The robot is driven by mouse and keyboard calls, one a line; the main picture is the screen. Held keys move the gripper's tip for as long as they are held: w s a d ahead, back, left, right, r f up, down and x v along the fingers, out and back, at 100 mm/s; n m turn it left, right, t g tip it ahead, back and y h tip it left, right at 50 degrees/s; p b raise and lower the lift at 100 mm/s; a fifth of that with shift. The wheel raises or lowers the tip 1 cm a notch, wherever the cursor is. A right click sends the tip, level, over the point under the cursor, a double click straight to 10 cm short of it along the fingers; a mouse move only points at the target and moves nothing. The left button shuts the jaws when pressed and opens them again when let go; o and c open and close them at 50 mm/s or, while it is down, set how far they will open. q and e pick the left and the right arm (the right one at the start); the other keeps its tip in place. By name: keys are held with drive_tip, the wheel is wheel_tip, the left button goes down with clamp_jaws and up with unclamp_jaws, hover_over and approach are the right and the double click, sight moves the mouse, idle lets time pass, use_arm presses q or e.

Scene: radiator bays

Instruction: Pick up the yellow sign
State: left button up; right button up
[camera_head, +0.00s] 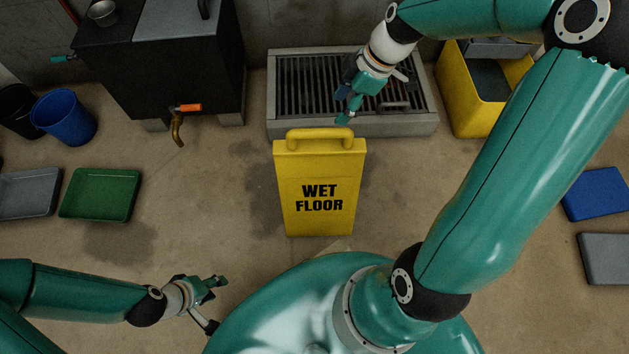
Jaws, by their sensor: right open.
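The yellow sign (319,222) stands upright on the floor in the middle of the view, marked WET FLOOR, with a loop handle (320,134) on top. My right gripper (347,105) is open and empty, above and to the right of the handle, and apart from it. It hangs in front of the floor grate. My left gripper (215,290) is low on the left, in front and left of the sign and well away from it. Its fingers are small and partly turned away; whether they are open is unclear.
A metal grate (300,82) lies behind the sign. A black cabinet (150,80) with a brass tap stands at back left, near a blue bucket (64,117). A green tray (100,194) lies left. A yellow bin (462,95) stands back right. The floor beside the sign is clear.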

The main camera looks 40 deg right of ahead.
drive_tip(key=b+x, duration=0.1)
drive_tip(key=x, duration=0.6)
drive_tip(key=shift+b, duration=0.3)
drive_tip(key=shift+w+b+x, duration=0.2)
drive_tip(key=shift+b+x, duration=0.8)
drive_tip(key=shift+x, duration=1.55)
drive_tip(key=shift+a, duration=0.1)
drive_tip(key=shift+f+b, duration=0.2)
drive_tip(key=shift+b, duration=0.25)
clamp_jaws()
